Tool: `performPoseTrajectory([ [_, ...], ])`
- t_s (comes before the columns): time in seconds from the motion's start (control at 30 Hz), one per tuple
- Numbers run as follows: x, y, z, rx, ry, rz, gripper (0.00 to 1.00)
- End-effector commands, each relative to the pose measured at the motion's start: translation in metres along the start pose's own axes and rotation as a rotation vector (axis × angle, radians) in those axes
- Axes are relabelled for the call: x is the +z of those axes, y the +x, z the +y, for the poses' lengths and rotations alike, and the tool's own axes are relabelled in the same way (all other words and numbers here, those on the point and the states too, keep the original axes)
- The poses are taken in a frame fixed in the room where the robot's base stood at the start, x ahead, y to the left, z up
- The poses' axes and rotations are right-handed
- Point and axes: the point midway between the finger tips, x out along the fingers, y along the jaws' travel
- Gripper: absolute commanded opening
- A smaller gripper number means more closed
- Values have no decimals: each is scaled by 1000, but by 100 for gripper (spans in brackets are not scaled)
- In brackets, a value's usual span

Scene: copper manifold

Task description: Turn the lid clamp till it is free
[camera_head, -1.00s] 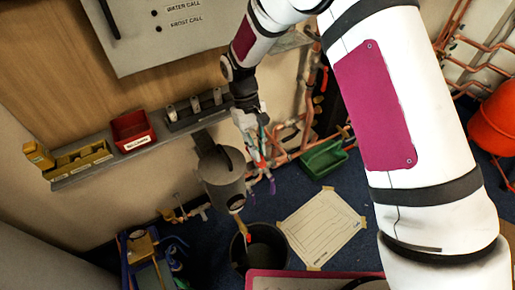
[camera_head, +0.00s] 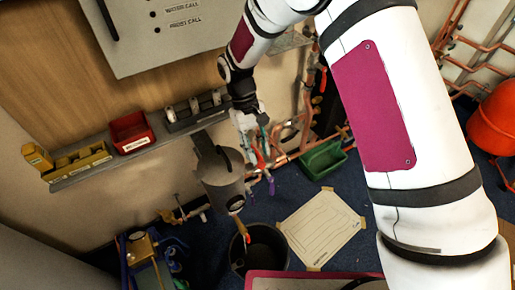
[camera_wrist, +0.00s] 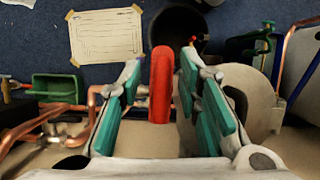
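A red upright bar (camera_wrist: 161,85), which I take to be the lid clamp's lever, stands between the fingers in the wrist view. My gripper (camera_wrist: 160,75) is open, with one teal-padded finger on each side of the bar. A narrow gap shows on both sides, so it does not look gripped. In the head view my gripper (camera_head: 262,158) is just right of the grey cylindrical canister (camera_head: 224,183) on the wall. The lever's root and the canister's lid are mostly hidden by the fingers and palm.
Copper pipes (camera_head: 307,100) run on the wall close to my gripper's right. A black bucket (camera_head: 265,250) and a taped paper sheet (camera_head: 322,228) are on the floor below. A shelf with a red bin (camera_head: 131,131) is at left.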

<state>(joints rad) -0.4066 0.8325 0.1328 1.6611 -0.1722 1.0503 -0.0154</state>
Motion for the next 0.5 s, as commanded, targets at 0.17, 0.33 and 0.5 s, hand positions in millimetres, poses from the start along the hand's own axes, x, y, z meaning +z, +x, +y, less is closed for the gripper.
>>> performPoseTrajectory([
  [0.17, -1, -9, 0, 0, 0, 2, 31],
  [0.33, -1, -38, 0, 1, 0, 5, 31],
  [0.5, -1, -74, 0, 1, 0, 5, 31],
])
